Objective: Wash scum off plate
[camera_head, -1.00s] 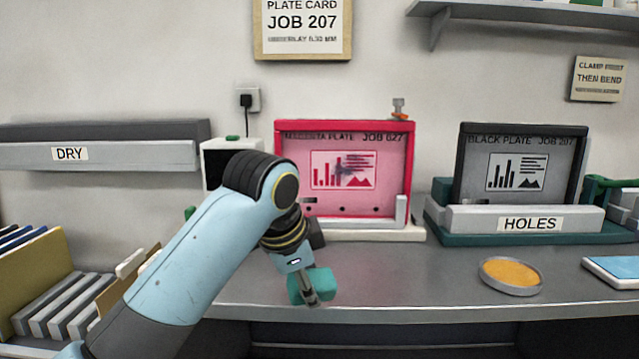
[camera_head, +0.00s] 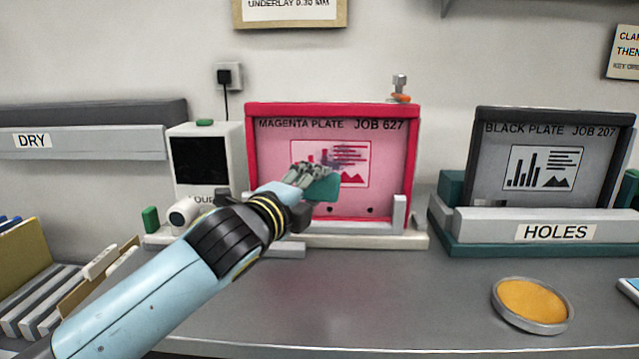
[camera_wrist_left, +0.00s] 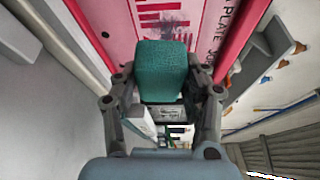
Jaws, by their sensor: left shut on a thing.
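The magenta plate (camera_head: 275,190) stands upright in a red frame at the middle of the bench, marked JOB 627. A dark smudge (camera_head: 326,158) lies over its printed panel, partly hidden by my gripper. My left gripper (camera_head: 312,180) is shut on a green sponge block (camera_head: 325,188) in front of the plate's middle. In the left wrist view the green block (camera_wrist_left: 162,70) sits between the fingers, with the plate (camera_wrist_left: 120,25) behind it. I cannot tell whether the block touches the plate. My right gripper is in neither view.
A black plate (camera_head: 495,185) stands in a holder marked HOLES at right. A round dish with an orange pad (camera_head: 533,300) lies on the bench (camera_head: 400,300). A white box with a dark screen (camera_head: 200,160) stands left of the magenta plate. The bench's middle front is clear.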

